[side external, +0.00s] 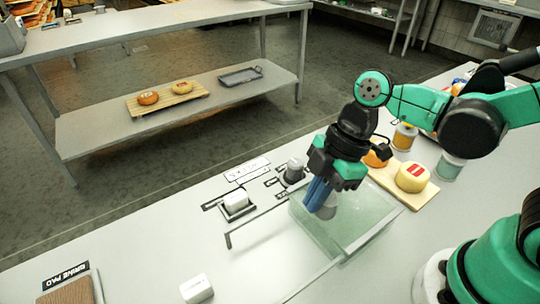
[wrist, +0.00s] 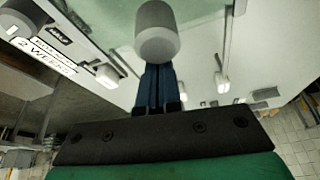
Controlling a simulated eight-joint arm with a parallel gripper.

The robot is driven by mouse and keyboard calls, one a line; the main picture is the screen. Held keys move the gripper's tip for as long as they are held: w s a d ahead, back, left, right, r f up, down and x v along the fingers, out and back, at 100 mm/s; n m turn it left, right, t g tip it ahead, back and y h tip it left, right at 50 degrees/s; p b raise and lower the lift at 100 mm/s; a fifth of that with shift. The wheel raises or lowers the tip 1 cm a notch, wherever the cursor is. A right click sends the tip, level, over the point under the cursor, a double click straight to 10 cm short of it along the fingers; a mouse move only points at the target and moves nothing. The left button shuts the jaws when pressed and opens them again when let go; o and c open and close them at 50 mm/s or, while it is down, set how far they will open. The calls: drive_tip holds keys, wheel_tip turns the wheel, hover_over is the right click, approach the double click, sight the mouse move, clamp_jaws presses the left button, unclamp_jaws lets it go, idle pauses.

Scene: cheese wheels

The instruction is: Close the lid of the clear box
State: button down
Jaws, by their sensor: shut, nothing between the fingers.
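The clear box (side external: 362,236) is a greenish see-through container on the pale table in the side external view. I cannot tell its lid apart from its walls, or the lid's angle. My gripper (side external: 314,206) points down over the box's back left part, its blue fingers together and empty. In the wrist view the cylinder (wrist: 156,34) stands just beyond the shut fingers (wrist: 158,72), in front of pale green clear material. Whether the fingers touch it is unclear.
A wooden board (side external: 416,196) with a yellow cheese (side external: 412,177) lies behind the box, with jars nearby. A thin dark bar (side external: 258,220) reaches left. A white block (side external: 196,289) sits in front.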

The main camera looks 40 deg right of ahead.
drive_tip(key=shift+d+f, duration=0.1)
drive_tip(key=shift+d, duration=0.2)
drive_tip(key=a, duration=0.5)
drive_tip(key=w+v, duration=0.1)
drive_tip(key=v, duration=0.9)
drive_tip(key=w+d+f+m+t+h, duration=0.1)
drive_tip(key=d+f+m+t+h, duration=0.1)
drive_tip(key=d+m, duration=0.3)
drive_tip(key=w+d+f+m+t+h, duration=0.1)
drive_tip(key=d+m+t, duration=0.3)
drive_tip(key=m, duration=0.6)
drive_tip(key=shift+w+d+f+m+h, duration=0.4)
drive_tip(key=shift+d+h, duration=0.2)
drive_tip(key=shift+d, duration=0.6)
